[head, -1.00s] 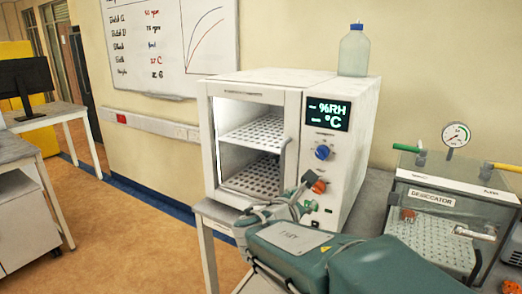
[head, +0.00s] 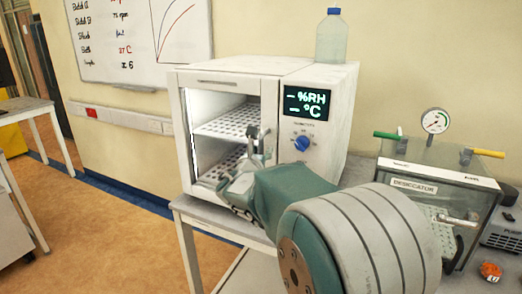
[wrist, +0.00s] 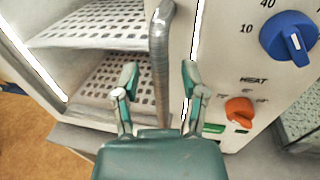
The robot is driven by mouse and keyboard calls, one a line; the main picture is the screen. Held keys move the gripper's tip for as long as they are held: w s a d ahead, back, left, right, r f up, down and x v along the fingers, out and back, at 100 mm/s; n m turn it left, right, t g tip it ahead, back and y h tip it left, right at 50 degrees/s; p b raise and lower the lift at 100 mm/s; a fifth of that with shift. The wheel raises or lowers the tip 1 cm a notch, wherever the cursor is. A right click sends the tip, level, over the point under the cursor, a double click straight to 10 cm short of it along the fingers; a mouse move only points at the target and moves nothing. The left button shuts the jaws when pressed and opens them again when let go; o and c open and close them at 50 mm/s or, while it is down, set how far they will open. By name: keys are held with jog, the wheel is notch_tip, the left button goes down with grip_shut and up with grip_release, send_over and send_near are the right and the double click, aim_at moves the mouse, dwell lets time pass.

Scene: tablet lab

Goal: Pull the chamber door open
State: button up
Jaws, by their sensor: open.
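The white chamber (head: 320,75) stands on a table, and its windowed door (head: 222,84) looks shut. Two perforated shelves show through the window. The door's grey vertical bar handle (wrist: 160,60) is at the door's right side. In the head view my gripper (head: 258,136) is in front of the door's right edge and hides most of the handle. In the wrist view my gripper (wrist: 160,78) is open, one finger on each side of the bar. The bar's lower end is hidden behind the gripper's body. I cannot tell whether a finger touches it.
A blue knob (wrist: 290,38) and an orange knob (wrist: 239,108) sit right of the handle. A bottle (head: 331,36) stands on the chamber. A desiccator (head: 420,180) with a gauge is at the right. Open floor (head: 85,225) lies at the left.

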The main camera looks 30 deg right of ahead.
jog(key=shift+w+d, duration=0.3)
jog(key=shift+w, duration=0.1)
grip_shut()
jog(key=shift+s+a, duration=0.1)
jog(key=shift+a, duration=0.1)
